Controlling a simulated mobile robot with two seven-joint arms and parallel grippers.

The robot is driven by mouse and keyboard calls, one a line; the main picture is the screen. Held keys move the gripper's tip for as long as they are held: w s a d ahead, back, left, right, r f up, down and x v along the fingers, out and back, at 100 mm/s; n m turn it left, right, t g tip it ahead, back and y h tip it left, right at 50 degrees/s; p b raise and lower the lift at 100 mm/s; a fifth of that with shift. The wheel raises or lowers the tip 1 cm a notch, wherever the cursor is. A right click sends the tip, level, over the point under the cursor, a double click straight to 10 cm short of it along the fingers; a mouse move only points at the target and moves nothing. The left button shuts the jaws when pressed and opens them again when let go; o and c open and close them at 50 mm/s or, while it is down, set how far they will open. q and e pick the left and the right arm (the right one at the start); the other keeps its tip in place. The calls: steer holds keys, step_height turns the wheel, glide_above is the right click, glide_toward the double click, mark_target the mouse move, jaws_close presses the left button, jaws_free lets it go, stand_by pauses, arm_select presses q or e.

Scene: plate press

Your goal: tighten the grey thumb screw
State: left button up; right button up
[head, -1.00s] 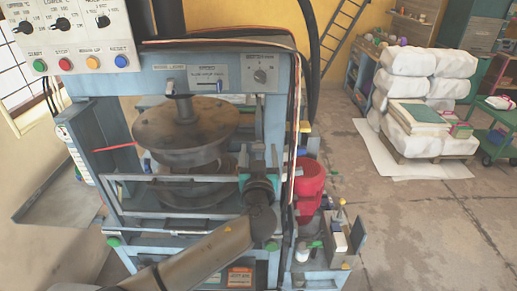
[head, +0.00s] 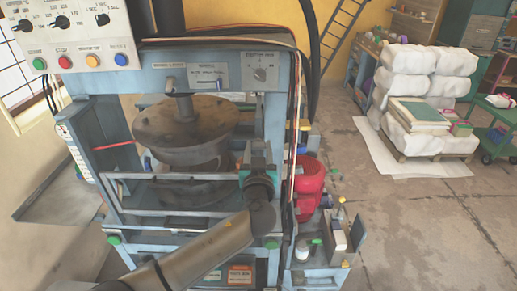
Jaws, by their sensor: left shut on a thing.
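My left gripper (head: 258,153) is at the right front of the blue press frame, in front of its right upright. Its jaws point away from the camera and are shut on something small. The grey thumb screw itself is hidden behind the gripper and wrist; from the grip and place, it is what the jaws hold. How far the screw is turned in cannot be seen. My right gripper is not in view.
The press (head: 184,125) has a round dark plate on a central shaft. A control panel (head: 75,35) hangs at upper left. White sacks (head: 408,85) lie beyond open floor.

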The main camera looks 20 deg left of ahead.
arm_select(q)
jaws_close()
steer(key=shift+f, duration=0.1)
